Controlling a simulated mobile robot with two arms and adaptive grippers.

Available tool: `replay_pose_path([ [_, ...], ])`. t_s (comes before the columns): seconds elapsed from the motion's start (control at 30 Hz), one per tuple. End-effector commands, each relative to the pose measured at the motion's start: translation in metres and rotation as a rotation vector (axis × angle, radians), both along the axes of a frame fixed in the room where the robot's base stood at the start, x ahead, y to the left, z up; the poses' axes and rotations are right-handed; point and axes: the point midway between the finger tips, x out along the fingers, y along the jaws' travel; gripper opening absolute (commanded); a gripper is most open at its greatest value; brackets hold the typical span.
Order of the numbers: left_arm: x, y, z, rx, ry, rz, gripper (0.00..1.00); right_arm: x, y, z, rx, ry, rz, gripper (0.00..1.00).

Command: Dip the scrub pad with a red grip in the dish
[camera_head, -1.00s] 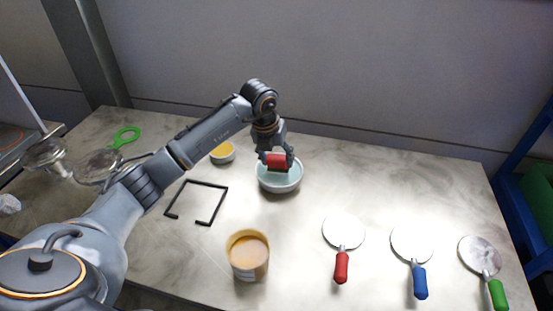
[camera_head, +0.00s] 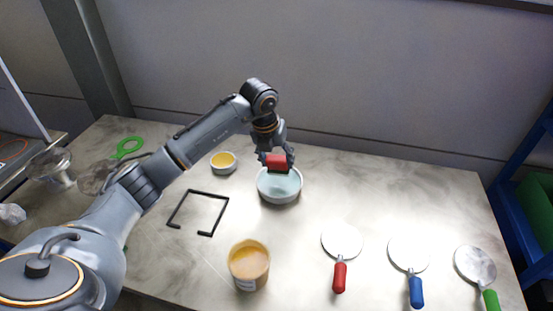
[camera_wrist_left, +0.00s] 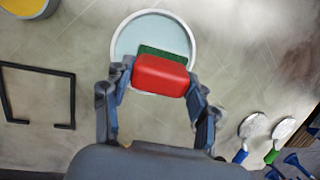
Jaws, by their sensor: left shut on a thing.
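The scrub pad has a red grip (camera_head: 277,160) on top and a green scrubbing side (camera_head: 279,171) below. My left gripper (camera_wrist_left: 158,82) is shut on the red grip, with a finger on either side. The pale dish (camera_head: 279,190) with light blue content stands on the table under the pad. In the head view the green side shows at the dish's far rim. In the left wrist view the pad overlaps the dish (camera_wrist_left: 116,44). Whether the green side touches the content cannot be told. My right gripper is not in view.
A small yellow-filled bowl (camera_head: 223,163) stands left of the dish. A black open frame (camera_head: 207,192) lies nearer, and an open jar (camera_head: 249,264) stands in front. Round tools with red (camera_head: 339,278), blue (camera_head: 416,291) and green (camera_head: 491,301) handles lie at right. Table right of the dish is clear.

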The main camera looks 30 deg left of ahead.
Motion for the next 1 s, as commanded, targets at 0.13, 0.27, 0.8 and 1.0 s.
replay_pose_path([
  [0.13, 0.000, 0.000, 0.000, 0.000, 0.000, 0.000, 0.32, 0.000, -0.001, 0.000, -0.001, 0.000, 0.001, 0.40],
  [0.27, 0.000, 0.000, 0.006, 0.000, -0.001, 0.000, 0.32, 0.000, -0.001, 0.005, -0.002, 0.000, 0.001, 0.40],
  [0.8, 0.000, 0.000, 0.040, 0.000, -0.001, 0.000, 0.32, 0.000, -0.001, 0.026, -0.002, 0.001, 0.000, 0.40],
  [1.0, 0.000, 0.000, 0.040, 0.000, -0.001, 0.000, 0.32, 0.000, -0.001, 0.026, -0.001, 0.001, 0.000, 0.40],
])
